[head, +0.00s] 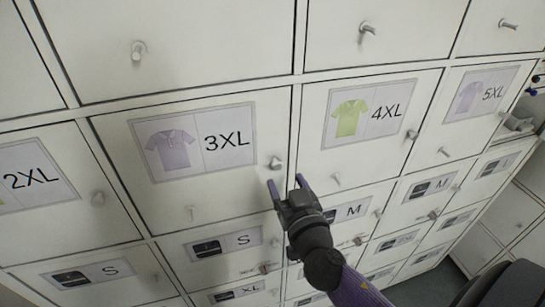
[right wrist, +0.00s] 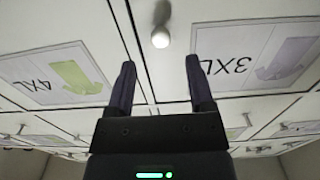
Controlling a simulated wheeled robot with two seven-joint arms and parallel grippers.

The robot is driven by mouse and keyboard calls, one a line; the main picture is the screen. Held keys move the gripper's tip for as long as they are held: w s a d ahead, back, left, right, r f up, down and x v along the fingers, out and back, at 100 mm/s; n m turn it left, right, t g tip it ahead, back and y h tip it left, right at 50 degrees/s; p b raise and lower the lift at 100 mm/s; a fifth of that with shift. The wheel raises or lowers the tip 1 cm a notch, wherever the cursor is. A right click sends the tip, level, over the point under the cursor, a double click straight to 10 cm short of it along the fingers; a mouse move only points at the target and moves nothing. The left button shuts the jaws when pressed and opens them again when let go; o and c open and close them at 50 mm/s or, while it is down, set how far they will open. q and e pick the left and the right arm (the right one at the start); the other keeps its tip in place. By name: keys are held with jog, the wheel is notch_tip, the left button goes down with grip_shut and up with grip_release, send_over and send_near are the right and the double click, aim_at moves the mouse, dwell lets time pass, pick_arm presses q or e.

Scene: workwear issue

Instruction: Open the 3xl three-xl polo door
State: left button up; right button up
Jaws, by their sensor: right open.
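The 3XL door (head: 235,205) is a white, closed locker front with a label (head: 201,141) of a purple polo and "3XL". The 3XL label (right wrist: 259,62) appears upside down there. My left gripper is out of view.
The closed 4XL door (head: 316,150) is right of the 3XL door, with 5XL (head: 487,92) beyond and 2XL (head: 35,176) at left. Smaller labelled fronts with knobs lie below. Knobs (head: 138,49) also stick out above. Grey floor shows at lower right.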

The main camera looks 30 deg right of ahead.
aim_at(278, 167)
jog(key=x, duration=0.5)
jog(key=shift+w+f+p, duration=0.1)
jog(key=shift+w+p, duration=0.05)
jog(key=shift+p, duration=0.15)
grip_shut()
dwell(1.0)
